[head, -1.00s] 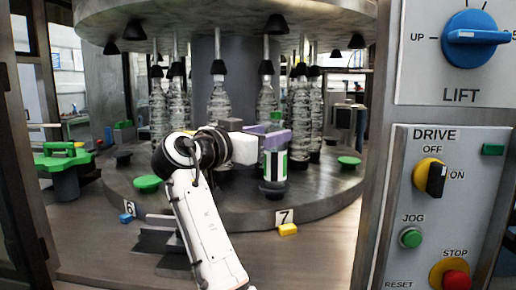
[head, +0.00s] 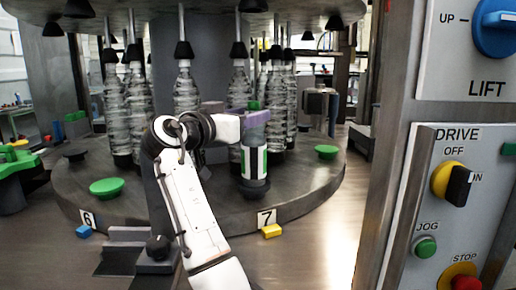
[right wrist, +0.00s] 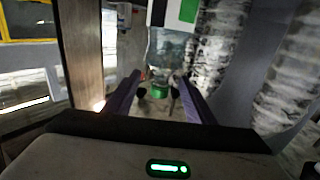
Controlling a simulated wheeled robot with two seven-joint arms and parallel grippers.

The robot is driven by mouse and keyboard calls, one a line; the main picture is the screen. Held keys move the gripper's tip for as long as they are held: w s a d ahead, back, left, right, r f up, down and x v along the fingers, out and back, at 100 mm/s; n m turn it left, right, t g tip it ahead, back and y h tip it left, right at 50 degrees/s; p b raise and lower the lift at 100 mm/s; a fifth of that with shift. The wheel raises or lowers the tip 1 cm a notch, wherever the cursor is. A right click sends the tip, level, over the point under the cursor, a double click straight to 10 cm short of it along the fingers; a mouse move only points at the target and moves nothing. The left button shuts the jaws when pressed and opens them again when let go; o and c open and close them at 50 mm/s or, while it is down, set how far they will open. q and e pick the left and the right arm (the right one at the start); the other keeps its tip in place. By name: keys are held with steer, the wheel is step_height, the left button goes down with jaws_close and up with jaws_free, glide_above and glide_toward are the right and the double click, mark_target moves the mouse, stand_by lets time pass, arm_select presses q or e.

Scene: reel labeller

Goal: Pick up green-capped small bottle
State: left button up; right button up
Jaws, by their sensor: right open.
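The green-capped small bottle (head: 254,163) stands upright on a dark round holder at the carousel's front edge, above the number 7 plate. Its label is white, green and dark. Its green cap (head: 253,105) shows just above a purple finger. My right gripper (head: 255,118) reaches in from the left at the bottle's top, its near finger covering the neck. In the right wrist view the bottle (right wrist: 172,48) appears upside down, with the cap between the two open purple fingers (right wrist: 160,97). Contact cannot be made out. My left gripper is not in view.
Tall clear bottles (head: 186,88) hang under black cones behind the gripper. Green discs (head: 106,187) sit on the carousel (head: 215,208). Yellow (head: 272,231) and blue (head: 84,231) blocks lie before it. A control panel (head: 440,205) stands close at right.

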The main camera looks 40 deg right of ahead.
steer(key=x, duration=0.3)
steer(key=shift+w+f, duration=0.15)
steer(key=shift+w, duration=0.1)
steer(key=shift+s+a, duration=0.1)
steer(key=shift+s, duration=0.05)
steer(key=shift+c, duration=0.5)
steer(key=c, duration=1.1)
jaws_close()
